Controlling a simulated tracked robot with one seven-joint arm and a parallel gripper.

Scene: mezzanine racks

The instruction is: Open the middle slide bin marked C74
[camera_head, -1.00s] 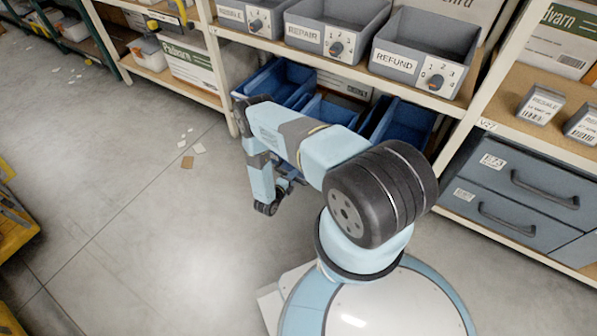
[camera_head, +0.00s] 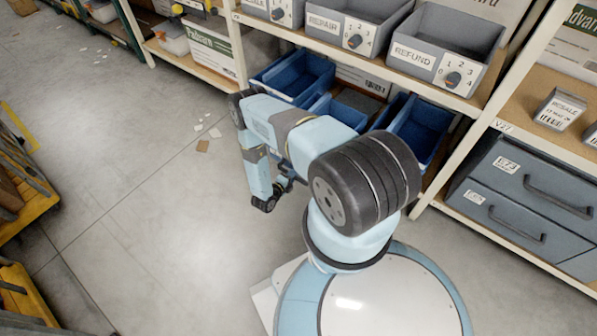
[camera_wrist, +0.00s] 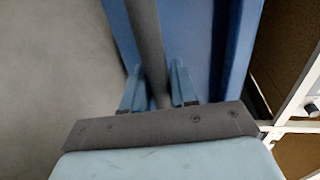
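Three blue bins sit on the low shelf in the head view: a left one (camera_head: 298,72), a middle one (camera_head: 350,103) partly behind my arm, and a right one (camera_head: 424,122). I can read no C74 mark on them. In the wrist view a dark grey handle bar (camera_wrist: 146,35) runs in front of a blue bin face (camera_wrist: 188,35). My gripper (camera_wrist: 157,75) has one finger on each side of this bar and looks closed on it. In the head view my arm hides most of the gripper and the handle.
Grey bins (camera_head: 440,50) with dials stand on the shelf above. Grey drawers (camera_head: 520,205) with dark handles are at the right, past a shelf post (camera_head: 462,150). Yellow carts (camera_head: 25,200) stand at the left. The floor between is open, with paper scraps.

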